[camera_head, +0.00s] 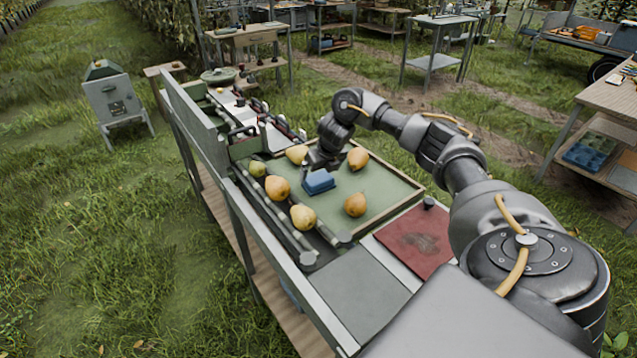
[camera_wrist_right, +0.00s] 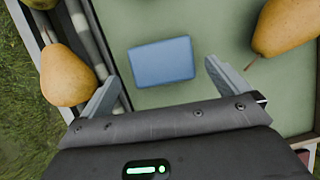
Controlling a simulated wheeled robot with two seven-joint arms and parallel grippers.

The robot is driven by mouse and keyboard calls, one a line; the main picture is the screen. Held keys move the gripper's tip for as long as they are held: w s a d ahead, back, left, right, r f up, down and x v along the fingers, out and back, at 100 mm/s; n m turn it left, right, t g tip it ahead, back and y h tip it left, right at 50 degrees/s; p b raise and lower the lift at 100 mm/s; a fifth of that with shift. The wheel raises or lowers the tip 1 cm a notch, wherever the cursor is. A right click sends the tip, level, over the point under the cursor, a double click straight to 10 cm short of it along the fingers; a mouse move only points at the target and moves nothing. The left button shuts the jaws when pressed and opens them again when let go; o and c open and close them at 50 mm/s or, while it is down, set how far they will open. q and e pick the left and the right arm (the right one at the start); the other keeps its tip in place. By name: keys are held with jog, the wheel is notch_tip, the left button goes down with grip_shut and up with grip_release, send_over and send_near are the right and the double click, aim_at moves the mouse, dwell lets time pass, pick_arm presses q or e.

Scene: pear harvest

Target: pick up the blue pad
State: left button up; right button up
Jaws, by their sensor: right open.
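The blue pad (camera_head: 319,181) is a small block lying on the green tray (camera_head: 378,195), among several yellow pears. In the right wrist view the blue pad (camera_wrist_right: 161,62) lies just beyond and between my fingertips, with green surface around it. My right gripper (camera_head: 322,160) is above the tray, close behind the pad in the head view. In the right wrist view its two fingers (camera_wrist_right: 158,82) are spread apart with nothing between them. My left gripper is in neither view.
A pear (camera_head: 277,187) lies left of the pad, another (camera_head: 303,217) in front, one (camera_head: 355,205) to the right and one (camera_head: 358,158) behind right. Rails (camera_head: 275,215) run along the tray's left side. A red mat (camera_head: 415,239) lies at the near right.

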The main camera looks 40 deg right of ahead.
aim_at(318, 177)
jog(key=p+x, duration=0.1)
jog(key=x, duration=0.4)
jog(key=shift+d, duration=0.15)
jog(key=shift+s, duration=0.1)
jog(key=c, duration=0.8)
jog(key=shift+r, duration=0.1)
jog(key=shift+r+b, duration=0.35)
jog(key=shift+r, duration=0.15)
jog(key=s+a+r+p, duration=0.1)
jog(key=s+a+r, duration=0.1)
jog(key=s+r, duration=0.2)
jog(key=s+a+r+p, duration=0.1)
jog(key=s+a+r, duration=0.1)
jog(key=s+r, duration=0.2)
jog(key=s+a+r+p, duration=0.1)
jog(key=s+a+r, duration=0.1)
jog(key=s+r, duration=0.2)
jog(key=shift+s+a, duration=0.1)
jog(key=shift+s, duration=0.2)
